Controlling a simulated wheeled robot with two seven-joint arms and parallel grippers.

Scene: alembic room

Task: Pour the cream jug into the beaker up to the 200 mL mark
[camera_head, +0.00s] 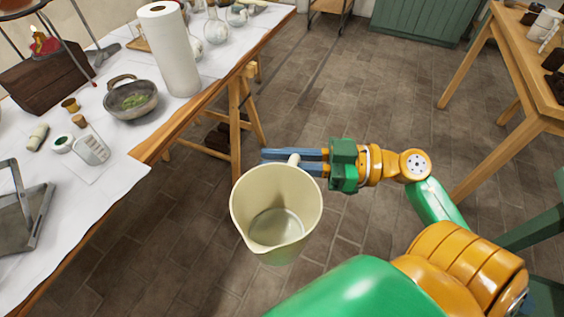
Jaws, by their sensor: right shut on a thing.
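The cream jug (257,207) is held over the floor, to the right of the white-topped table, with its open mouth facing my camera and its spout toward the bottom of the picture. Its inner bottom looks greyish; I cannot tell how much liquid is in it. My right gripper (294,160) is shut on the jug's handle at the jug's far side. A clear beaker with markings (93,149) stands on the table near its edge; its fill level is too small to read. My left gripper is not in view.
The white-covered table (118,187) also bears a paper towel roll (168,52), a stone bowl (131,99), a small green-and-white jar (62,144), a grey metal frame (24,215) and glass flasks (216,28). Another wooden table (520,60) stands at right. The floor between is clear.

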